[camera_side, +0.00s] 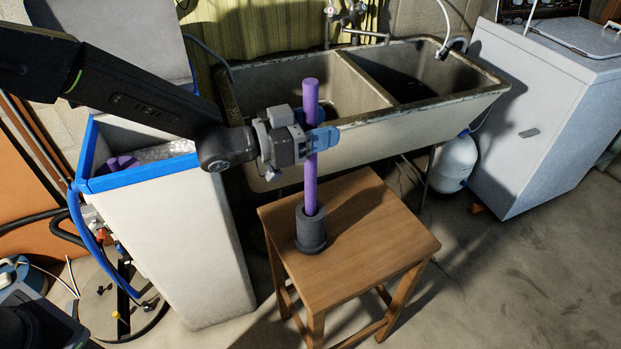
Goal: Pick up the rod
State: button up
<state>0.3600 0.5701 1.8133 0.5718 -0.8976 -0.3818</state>
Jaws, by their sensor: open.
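The purple rod (311,180) stands upright with its lower end in a dark grey cylindrical holder (311,232). The holder sits on a wooden stool (375,235). My gripper (322,139) reaches in from the left at the rod's upper part, above the holder. Its blue fingers are open around or beside the rod; the view does not show whether they touch it. The rod's top sticks up above the fingers. The rod's bottom end is hidden inside the holder.
A double concrete sink (420,115) stands close behind the rod. A white tank with a blue rim (185,235) is at the left, below my arm. A white washer-like cabinet (545,110) and a small white bottle (455,163) are at the right. The stool's right side is clear.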

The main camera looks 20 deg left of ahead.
jog(key=shift+w+d, duration=0.15)
grip_shut()
dwell(0.4)
jog(key=shift+r, duration=0.2)
